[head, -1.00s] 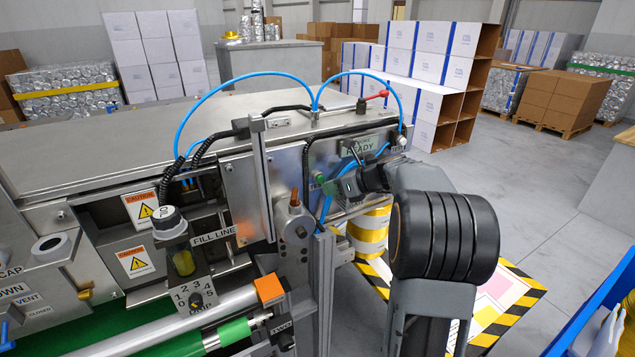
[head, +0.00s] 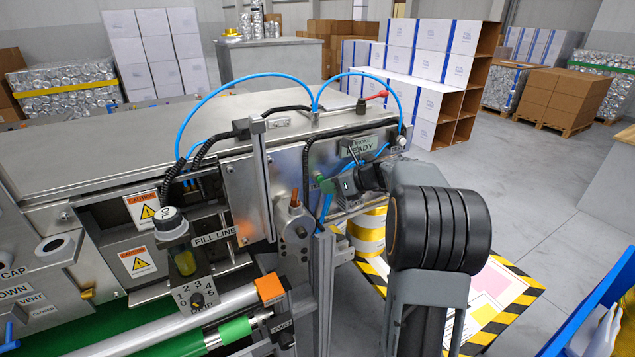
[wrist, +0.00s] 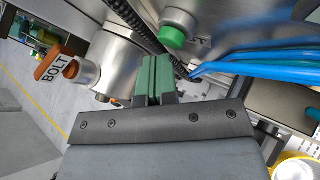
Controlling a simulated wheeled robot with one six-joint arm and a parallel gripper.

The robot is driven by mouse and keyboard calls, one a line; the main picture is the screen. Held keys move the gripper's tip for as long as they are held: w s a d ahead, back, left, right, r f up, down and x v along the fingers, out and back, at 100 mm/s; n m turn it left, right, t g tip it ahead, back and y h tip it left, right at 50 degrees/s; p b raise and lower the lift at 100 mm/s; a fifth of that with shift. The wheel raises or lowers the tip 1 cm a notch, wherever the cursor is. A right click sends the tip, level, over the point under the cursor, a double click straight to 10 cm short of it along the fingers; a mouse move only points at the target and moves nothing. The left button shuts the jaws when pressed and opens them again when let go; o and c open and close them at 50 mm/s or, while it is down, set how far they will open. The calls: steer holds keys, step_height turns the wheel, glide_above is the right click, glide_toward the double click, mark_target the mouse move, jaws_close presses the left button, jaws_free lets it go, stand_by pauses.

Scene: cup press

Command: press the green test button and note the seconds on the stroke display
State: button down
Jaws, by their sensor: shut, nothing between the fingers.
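The green test button (wrist: 172,37) shows in the wrist view in a round metal collar, just above and right of my fingertips. My gripper (wrist: 153,60) has green finger pads, shut together with nothing between them. Whether the tips touch the button is unclear; no pressing is visible.
Blue air hoses (wrist: 255,62) run close right of the fingers, and a black coiled cable (wrist: 135,22) passes behind them. An orange-brown BOLT handle (wrist: 54,64) is at the left. A yellow-banded drum (head: 367,232) stands below the panel.

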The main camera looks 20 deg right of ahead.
steer(key=shift+w+p, duration=0.3)
steer(key=shift+w, duration=0.1)
stand_by(0.3)
steer(key=shift+s, duration=0.9)
steer(key=s, duration=0.5)
steer(key=shift+d, duration=0.35)
stand_by(0.7)
